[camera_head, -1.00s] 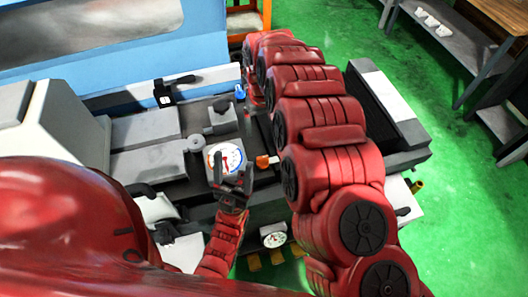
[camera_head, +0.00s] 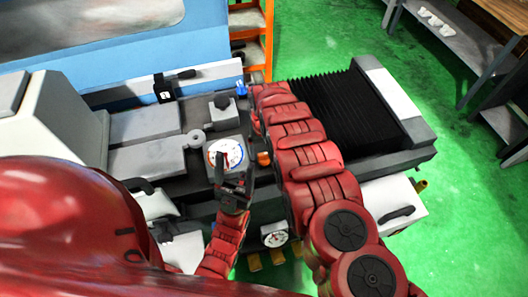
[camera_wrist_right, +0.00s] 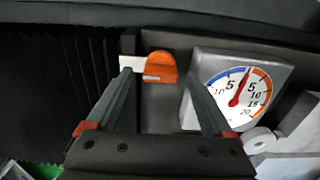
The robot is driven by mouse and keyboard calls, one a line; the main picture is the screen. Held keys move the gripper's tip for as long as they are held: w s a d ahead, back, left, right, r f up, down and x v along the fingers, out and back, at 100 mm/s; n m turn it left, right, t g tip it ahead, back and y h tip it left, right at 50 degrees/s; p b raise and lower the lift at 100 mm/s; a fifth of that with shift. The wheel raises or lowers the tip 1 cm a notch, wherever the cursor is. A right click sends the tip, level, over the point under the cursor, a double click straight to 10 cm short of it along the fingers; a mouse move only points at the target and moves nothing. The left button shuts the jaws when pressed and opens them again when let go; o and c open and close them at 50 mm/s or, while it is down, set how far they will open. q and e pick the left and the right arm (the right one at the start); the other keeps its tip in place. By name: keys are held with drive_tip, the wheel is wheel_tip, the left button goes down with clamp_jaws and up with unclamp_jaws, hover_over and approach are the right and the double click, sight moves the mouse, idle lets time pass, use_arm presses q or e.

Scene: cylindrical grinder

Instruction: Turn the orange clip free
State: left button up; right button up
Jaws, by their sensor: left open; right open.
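The orange clip (camera_head: 263,158) sits on the machine bed just right of the round dial gauge (camera_head: 226,154), partly beside my right arm. In the right wrist view the orange clip (camera_wrist_right: 160,68) is a rounded tab with a pale strip at its left, and the gauge (camera_wrist_right: 240,90) stands to its right. My right gripper (camera_wrist_right: 159,82) is open, with the clip showing between its fingertips and nothing held. I cannot tell whether the fingers touch it. My left gripper (camera_head: 235,174) is open and empty, in front of the gauge.
Black bellows (camera_head: 345,110) cover the bed to the right. A grey block (camera_head: 222,114) and a small grey cylinder (camera_head: 196,138) stand near the gauge. A second dial (camera_head: 274,236) is on the machine's front.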

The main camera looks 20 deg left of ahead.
drive_tip(key=shift+f, duration=1.05)
clamp_jaws()
